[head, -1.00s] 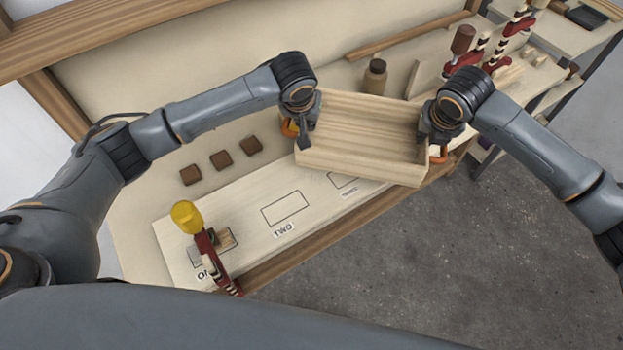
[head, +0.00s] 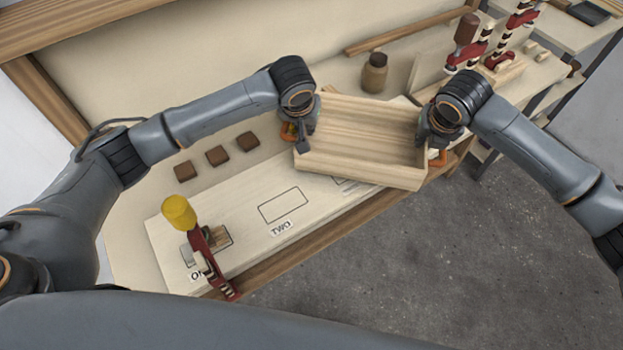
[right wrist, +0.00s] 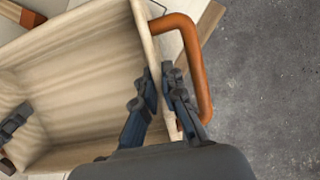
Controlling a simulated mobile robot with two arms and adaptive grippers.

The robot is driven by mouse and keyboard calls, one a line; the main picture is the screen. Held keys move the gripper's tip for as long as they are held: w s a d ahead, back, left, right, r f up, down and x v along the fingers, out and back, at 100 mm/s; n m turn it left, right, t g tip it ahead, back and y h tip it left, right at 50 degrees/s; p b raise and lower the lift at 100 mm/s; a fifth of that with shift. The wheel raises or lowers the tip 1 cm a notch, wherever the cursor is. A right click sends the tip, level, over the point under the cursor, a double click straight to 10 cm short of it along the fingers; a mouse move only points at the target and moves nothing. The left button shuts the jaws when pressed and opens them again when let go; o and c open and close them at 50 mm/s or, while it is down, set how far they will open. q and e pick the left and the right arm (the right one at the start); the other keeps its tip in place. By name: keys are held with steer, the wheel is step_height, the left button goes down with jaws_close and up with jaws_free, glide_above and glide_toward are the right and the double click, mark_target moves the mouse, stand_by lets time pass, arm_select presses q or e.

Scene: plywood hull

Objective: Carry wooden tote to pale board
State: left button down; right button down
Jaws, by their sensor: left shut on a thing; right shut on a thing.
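The wooden tote (head: 362,138) is an open, empty, shallow box between my two grippers in the head view, tilted with its inside towards me. Its near wall overlaps the right part of the pale board (head: 240,222) in the picture. My left gripper (head: 300,138) is shut on the tote's left end, by an orange handle. My right gripper (head: 430,150) is shut on the right end wall. In the right wrist view its fingers (right wrist: 160,105) straddle that wall beside the orange handle (right wrist: 192,65). The tote hides the board's right part; I cannot tell the gap under it.
A red clamp with a yellow handle (head: 180,212) stands at the board's left end. Several brown blocks (head: 218,155) lie behind the board. A brown jar (head: 374,73) and red clamps (head: 468,40) are behind and right. Grey floor (head: 430,270) is open in front.

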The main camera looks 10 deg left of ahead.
arm_select(q)
steer(key=shift+a+f+b, duration=0.15)
steer(key=shift+f+b, duration=0.3)
steer(key=shift+f, duration=0.2)
arm_select(e)
steer(key=shift+d+f, duration=0.1)
steer(key=shift+f, duration=0.55)
arm_select(q)
steer(key=c, duration=1.5)
jaws_free()
arm_select(e)
steer(key=c, duration=1.5)
jaws_free()
arm_select(q)
steer(key=shift+o, duration=0.2)
arm_select(e)
steer(key=shift+o, duration=0.2)
arm_select(q)
steer(key=v, duration=0.8)
arm_select(e)
steer(key=shift+r, duration=0.1)
steer(key=v, duration=1.2)
